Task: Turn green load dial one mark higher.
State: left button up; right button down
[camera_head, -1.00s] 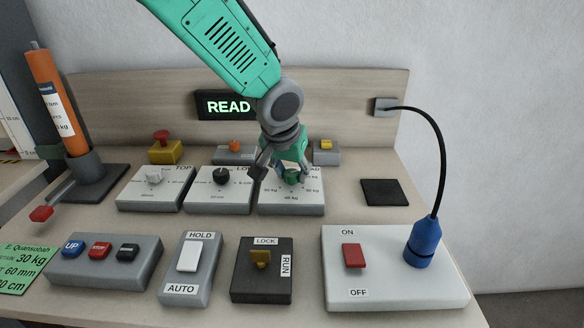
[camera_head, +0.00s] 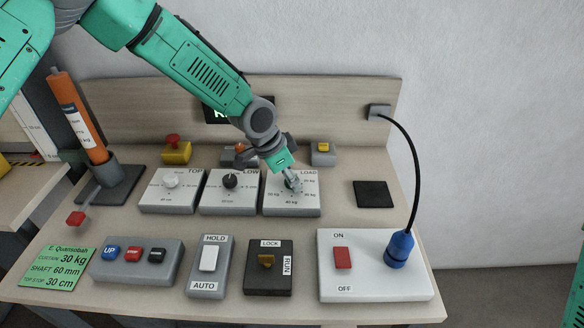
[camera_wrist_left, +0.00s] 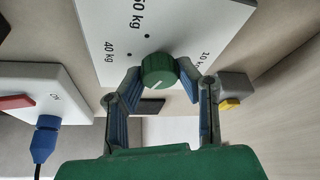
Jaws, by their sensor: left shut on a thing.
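The green load dial (camera_wrist_left: 158,70) sits on the white plate (camera_wrist_left: 90,25) of the load box, between my left gripper's two fingers (camera_wrist_left: 159,76). A pale pointer line shows on its face, towards the lower left in the wrist view. The labels 40 kg and 10 kg can be read around it. In the head view my left gripper (camera_head: 291,181) comes down onto the load box (camera_head: 291,209) and mostly hides the dial. The left gripper is shut on the dial. My right gripper is not in view.
The low dial box (camera_head: 230,205) and top dial box (camera_head: 168,203) stand to the left. A black pad (camera_head: 373,194) lies to the right. In front are a lock switch box (camera_head: 266,285) and a white panel (camera_head: 372,285) with a blue plug (camera_head: 398,249) and cable.

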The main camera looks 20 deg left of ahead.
pick_arm(q)
jog(key=shift+m+p, duration=0.45)
jog(key=shift+m, duration=0.25)
jog(key=shift+g, duration=0.3)
jog(key=o, duration=1.1)
jog(key=shift+w+a, duration=0.1)
jog(key=shift+a+r, duration=0.1)
jog(key=shift+r, duration=0.2)
jog(key=v, duration=1.1)
jog(key=shift+a, duration=0.3)
